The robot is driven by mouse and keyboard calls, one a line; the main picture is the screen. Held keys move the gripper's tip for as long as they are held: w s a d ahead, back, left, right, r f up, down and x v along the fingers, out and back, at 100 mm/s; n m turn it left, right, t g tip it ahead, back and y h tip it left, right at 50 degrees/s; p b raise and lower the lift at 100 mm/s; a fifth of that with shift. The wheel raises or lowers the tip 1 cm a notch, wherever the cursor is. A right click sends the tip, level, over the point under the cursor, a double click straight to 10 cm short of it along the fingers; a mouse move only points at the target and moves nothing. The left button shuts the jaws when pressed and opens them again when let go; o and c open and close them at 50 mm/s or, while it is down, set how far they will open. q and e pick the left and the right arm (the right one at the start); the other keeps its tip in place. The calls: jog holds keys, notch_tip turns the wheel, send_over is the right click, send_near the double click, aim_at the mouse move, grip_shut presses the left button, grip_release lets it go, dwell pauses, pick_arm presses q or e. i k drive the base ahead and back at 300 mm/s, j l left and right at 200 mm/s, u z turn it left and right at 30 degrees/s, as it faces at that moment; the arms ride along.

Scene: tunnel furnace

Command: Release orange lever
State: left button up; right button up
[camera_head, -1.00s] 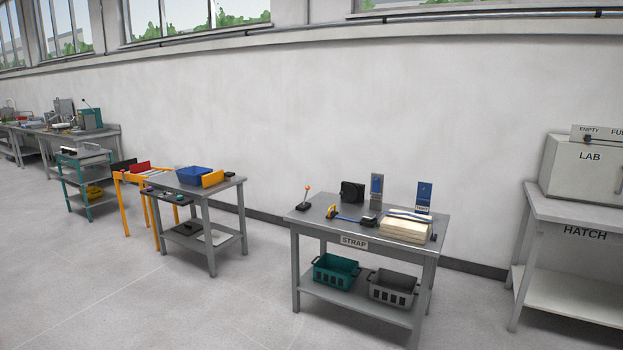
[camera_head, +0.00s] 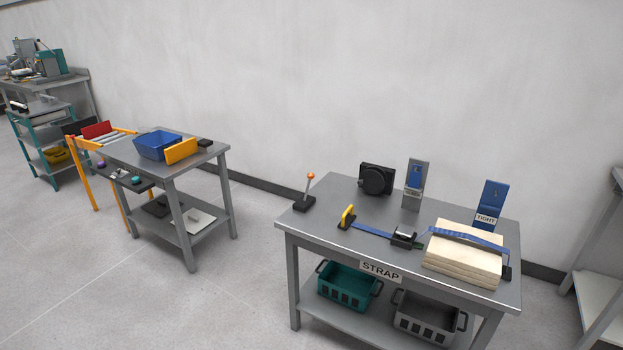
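A small lever with an orange ball knob (camera_head: 311,176) stands on a black base (camera_head: 304,203) at the left back corner of the grey table labelled STRAP (camera_head: 320,240). Its thin stick looks close to upright, leaning slightly right. Neither of my grippers shows in the head view, so nothing is seen touching the lever.
The STRAP table also holds a yellow handle (camera_head: 347,216), a blue strap (camera_head: 374,230) over pale boards (camera_head: 462,262), a black round device (camera_head: 376,180) and two upright signs. Teal (camera_head: 347,287) and grey baskets sit below. Another table with a blue bin (camera_head: 157,145) stands left. Floor lies open in front.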

aim_at(310, 177)
jog(key=i+j+z, duration=0.1)
jog(key=i+j, duration=0.5)
jog(key=i+j+z, duration=0.15)
jog(key=i+j, duration=0.5)
jog(key=i+j+z, duration=0.1)
jog(key=i+j, duration=0.6)
jog(key=i+j+z, duration=0.1)
jog(key=i+j, duration=0.5)
jog(key=j, duration=0.15)
jog(key=i+l, duration=0.1)
jog(key=l, duration=0.55)
